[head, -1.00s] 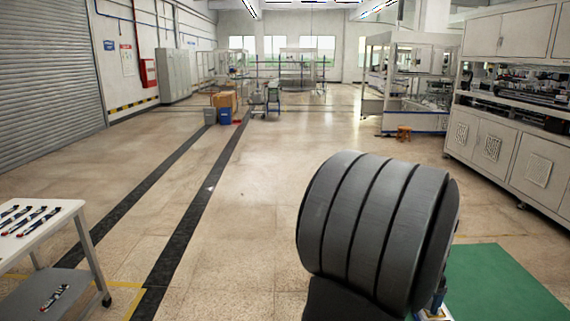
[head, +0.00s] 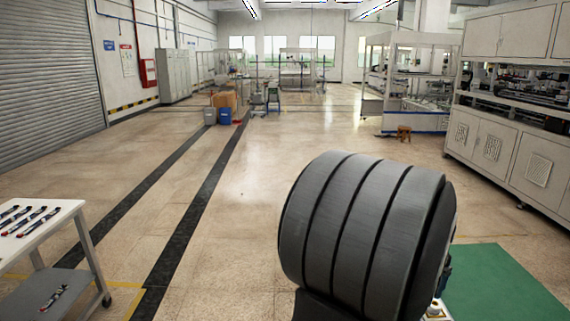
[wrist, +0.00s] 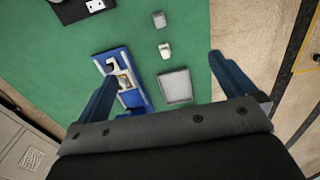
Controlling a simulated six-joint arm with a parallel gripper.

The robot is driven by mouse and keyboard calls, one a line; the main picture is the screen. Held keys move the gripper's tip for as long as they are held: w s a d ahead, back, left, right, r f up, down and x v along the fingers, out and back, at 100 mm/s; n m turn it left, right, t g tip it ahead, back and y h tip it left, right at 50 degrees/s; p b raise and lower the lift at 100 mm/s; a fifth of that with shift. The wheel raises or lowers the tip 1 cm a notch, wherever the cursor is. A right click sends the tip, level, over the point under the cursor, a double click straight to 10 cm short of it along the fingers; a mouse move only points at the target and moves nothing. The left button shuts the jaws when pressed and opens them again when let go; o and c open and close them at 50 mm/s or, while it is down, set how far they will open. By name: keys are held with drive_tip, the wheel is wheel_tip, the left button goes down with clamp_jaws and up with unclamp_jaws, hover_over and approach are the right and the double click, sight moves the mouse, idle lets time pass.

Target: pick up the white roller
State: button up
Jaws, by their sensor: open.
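In the wrist view, my gripper (wrist: 162,66) is open and empty, with its two blue fingers wide apart above a green mat (wrist: 195,25). A blue holder (wrist: 139,98) with pale, hook-shaped parts (wrist: 117,72) lies partly behind the left finger. Two small whitish pieces, a far one (wrist: 159,20) and a nearer one (wrist: 164,50), lie on the mat between the fingers' lines. I cannot tell for sure which pale piece is the white roller. My own dark arm hides most of the work area in the head view.
A square grey tray (wrist: 175,87) lies on the mat just right of the blue holder. A dark block (wrist: 80,8) with a white part sits at the mat's upper left. In the head view, a white table (head: 45,232) with several pen-like tools stands left, and bare floor lies between.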

drive_tip(key=shift+c, duration=0.4)
drive_tip(key=c, duration=0.7)
drive_tip(key=m+t+h, duration=0.2)
drive_tip(key=m+h, duration=0.2)
drive_tip(key=m, duration=0.9)
approach(435, 303)
drive_tip(key=x, duration=0.3)
drive_tip(key=shift+w+f, duration=0.3)
drive_tip(key=shift+f, duration=0.05)
drive_tip(key=shift+s+x, duration=0.1)
drive_tip(key=shift+x, duration=1.15)
drive_tip(key=shift+s+x, duration=0.15)
drive_tip(key=shift+x, duration=1.1)
